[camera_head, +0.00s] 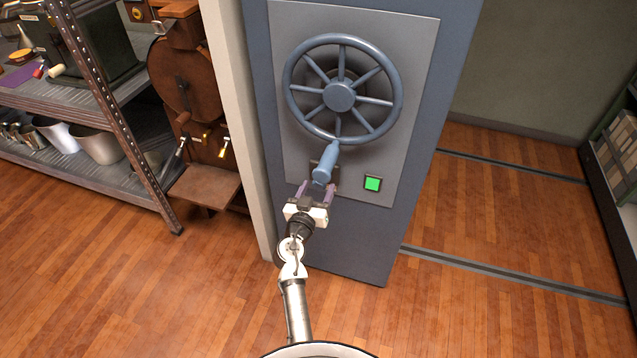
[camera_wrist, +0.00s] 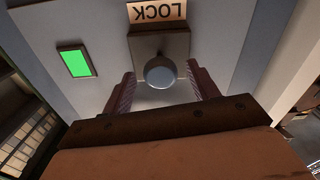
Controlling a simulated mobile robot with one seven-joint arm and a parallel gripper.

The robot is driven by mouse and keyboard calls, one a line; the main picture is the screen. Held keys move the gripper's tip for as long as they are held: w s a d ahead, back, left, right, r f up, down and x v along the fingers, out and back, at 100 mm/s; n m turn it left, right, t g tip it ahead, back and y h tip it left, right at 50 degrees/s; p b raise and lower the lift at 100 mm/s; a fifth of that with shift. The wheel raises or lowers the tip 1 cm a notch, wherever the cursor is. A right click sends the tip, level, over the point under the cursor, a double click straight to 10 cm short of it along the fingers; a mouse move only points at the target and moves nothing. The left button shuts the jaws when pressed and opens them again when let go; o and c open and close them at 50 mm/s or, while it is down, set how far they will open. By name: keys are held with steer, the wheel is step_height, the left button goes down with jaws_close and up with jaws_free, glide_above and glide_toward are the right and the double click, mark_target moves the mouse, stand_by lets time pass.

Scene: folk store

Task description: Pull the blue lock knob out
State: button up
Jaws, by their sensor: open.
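The blue lock knob (camera_head: 320,179) sits low on the grey panel of the blue door, just under the wheel's handle. In the wrist view its round end (camera_wrist: 160,72) faces me, on a square metal plate below an upside-down LOCK label (camera_wrist: 157,11). My gripper (camera_head: 317,188) is open at the knob. In the wrist view its two purple-grey fingers (camera_wrist: 160,84) stand one on each side of the knob, with visible gaps. The contact depth is hard to tell.
A blue handwheel (camera_head: 340,96) is above, its light-blue handle (camera_head: 325,160) hanging close over my gripper. A lit green square (camera_head: 372,183) is beside the knob. A metal shelf (camera_head: 90,90) and a brown machine (camera_head: 190,100) stand left. The floor is clear in front.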

steer(key=shift+x, duration=0.9)
jaws_close()
steer(key=shift+b+v, duration=0.7)
steer(key=shift+v, duration=0.5)
steer(key=shift+s+a+f, duration=0.15)
steer(key=shift+s, duration=0.3)
jaws_free()
steer(key=shift+s, duration=0.1)
